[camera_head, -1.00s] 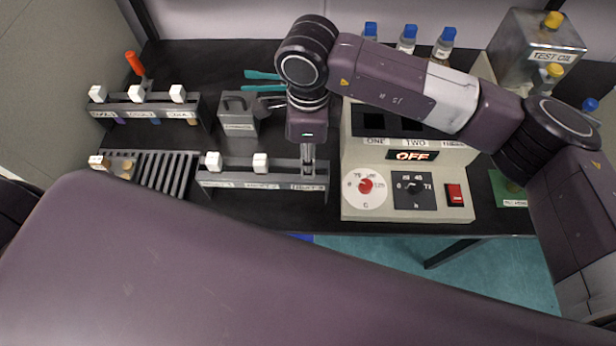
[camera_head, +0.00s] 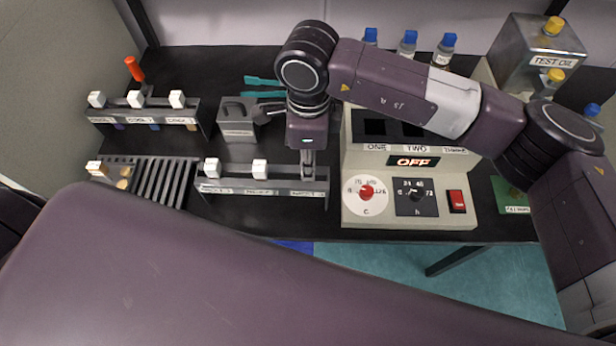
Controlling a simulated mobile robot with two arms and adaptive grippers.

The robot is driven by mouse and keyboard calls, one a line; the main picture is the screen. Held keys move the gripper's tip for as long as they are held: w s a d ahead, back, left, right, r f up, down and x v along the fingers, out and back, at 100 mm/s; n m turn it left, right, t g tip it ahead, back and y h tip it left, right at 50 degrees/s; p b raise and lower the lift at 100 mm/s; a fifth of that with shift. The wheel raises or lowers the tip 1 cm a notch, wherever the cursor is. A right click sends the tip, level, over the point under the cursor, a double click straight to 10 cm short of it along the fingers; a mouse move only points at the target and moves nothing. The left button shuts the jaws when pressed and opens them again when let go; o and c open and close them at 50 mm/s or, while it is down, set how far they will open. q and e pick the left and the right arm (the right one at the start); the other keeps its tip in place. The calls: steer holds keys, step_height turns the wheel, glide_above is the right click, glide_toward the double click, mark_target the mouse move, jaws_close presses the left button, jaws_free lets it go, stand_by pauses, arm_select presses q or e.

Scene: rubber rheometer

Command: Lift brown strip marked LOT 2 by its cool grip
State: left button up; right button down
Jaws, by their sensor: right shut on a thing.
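My right gripper (camera_head: 307,172) points down at the right end of the front rack (camera_head: 225,188). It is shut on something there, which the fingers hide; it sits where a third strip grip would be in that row. Two white grips, one at the left (camera_head: 212,167) and one in the middle (camera_head: 259,169), stand in the same rack. The rack's small labels are too blurred to read, so I cannot make out LOT 2, and no brown strip shows clearly under the gripper. My left gripper is not in view.
A back rack (camera_head: 205,118) holds several white-topped strips. A slatted grate (camera_head: 160,182) with tan pieces and a grey block (camera_head: 237,128) stand nearby. The beige machine (camera_head: 455,208), its display reading OFF, stands close right of the gripper. Bottles (camera_head: 408,43) and an oil tank (camera_head: 520,45) are behind.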

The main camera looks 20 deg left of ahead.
step_height(320, 180, up, 11)
steer(key=p, duration=0.3)
steer(key=shift+p, duration=0.35)
steer(key=shift+r, duration=0.1)
stand_by(0.3)
